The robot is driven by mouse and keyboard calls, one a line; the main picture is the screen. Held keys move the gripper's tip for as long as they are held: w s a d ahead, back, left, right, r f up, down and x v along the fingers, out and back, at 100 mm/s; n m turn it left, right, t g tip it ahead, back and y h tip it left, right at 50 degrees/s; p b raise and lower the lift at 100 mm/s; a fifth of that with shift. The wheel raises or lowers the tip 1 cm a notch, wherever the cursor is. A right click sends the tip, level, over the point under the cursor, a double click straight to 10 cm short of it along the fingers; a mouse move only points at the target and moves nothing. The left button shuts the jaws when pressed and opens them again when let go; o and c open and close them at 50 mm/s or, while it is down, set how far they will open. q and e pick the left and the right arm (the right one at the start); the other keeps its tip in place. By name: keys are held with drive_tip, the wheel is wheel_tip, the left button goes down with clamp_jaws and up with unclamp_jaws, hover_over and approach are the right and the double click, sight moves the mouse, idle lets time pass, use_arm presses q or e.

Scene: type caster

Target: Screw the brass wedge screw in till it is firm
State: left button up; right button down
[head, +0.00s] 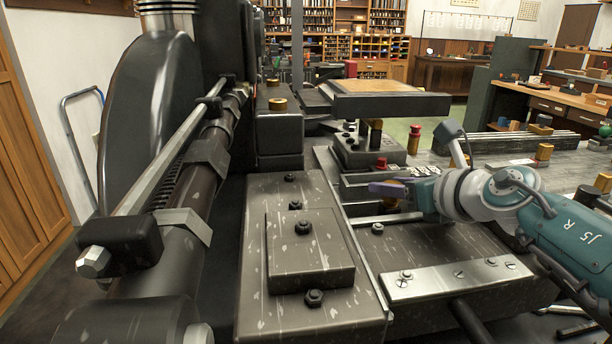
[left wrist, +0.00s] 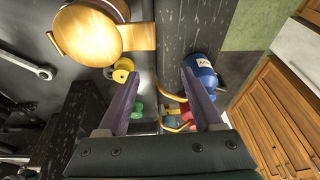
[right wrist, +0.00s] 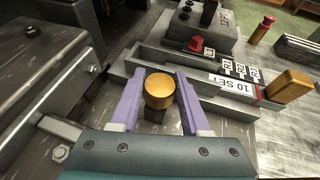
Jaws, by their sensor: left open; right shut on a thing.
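The brass wedge screw (right wrist: 158,92) shows as a round brass head in the right wrist view, standing over a dark shank at the near end of a grey channel. My right gripper (right wrist: 159,78) has its two purple fingers on either side of the head and is shut on it. In the head view my right gripper (head: 378,189) reaches in from the right at the machine, with a bit of brass below its fingers. My left gripper (left wrist: 160,82) shows only in the left wrist view; its fingers are wide apart with nothing held between them.
Beside the screw are a channel with number pieces and a "10 SET" label (right wrist: 231,84), a brass block (right wrist: 289,86) and a red knob (right wrist: 196,44). A raised plate (head: 385,100) stands behind. A blue can (left wrist: 201,70) and yellow part (left wrist: 121,70) lie beyond my left fingers.

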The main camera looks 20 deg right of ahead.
drive_tip(key=shift+r+p, duration=0.15)
drive_tip(key=shift+p, duration=0.3)
drive_tip(key=m+h+p, duration=0.1)
drive_tip(key=p, duration=0.1)
drive_tip(key=m+h+p, duration=0.2)
drive_tip(key=shift+a+r+g, duration=0.2)
drive_tip(key=shift+g, duration=0.1)
drive_tip(key=shift+f+m+h+p, duration=0.1)
drive_tip(key=shift+m+h+p, duration=0.3)
drive_tip(key=shift+h, duration=0.2)
drive_tip(key=shift+w+f+m+h, duration=0.1)
drive_tip(key=shift+m+h, duration=0.3)
drive_tip(key=shift+f+m+g+h, duration=0.15)
drive_tip(key=shift+m+g+h, duration=0.35)
drive_tip(key=shift+f+m+g+h+b, duration=0.2)
drive_tip(key=shift+m+g+h+b, duration=0.3)
drive_tip(key=shift+m+h+b, duration=0.35)
drive_tip(key=m+g+h+b, duration=0.2)
drive_tip(key=b, duration=0.1)
drive_tip(key=shift+d+m+h, duration=0.1)
drive_tip(key=shift+m+h, duration=0.15)
drive_tip(key=shift+r+m+g+h+b, duration=0.2)
drive_tip(key=shift+m+g+h+b, duration=0.35)
drive_tip(key=shift+b, duration=0.4)
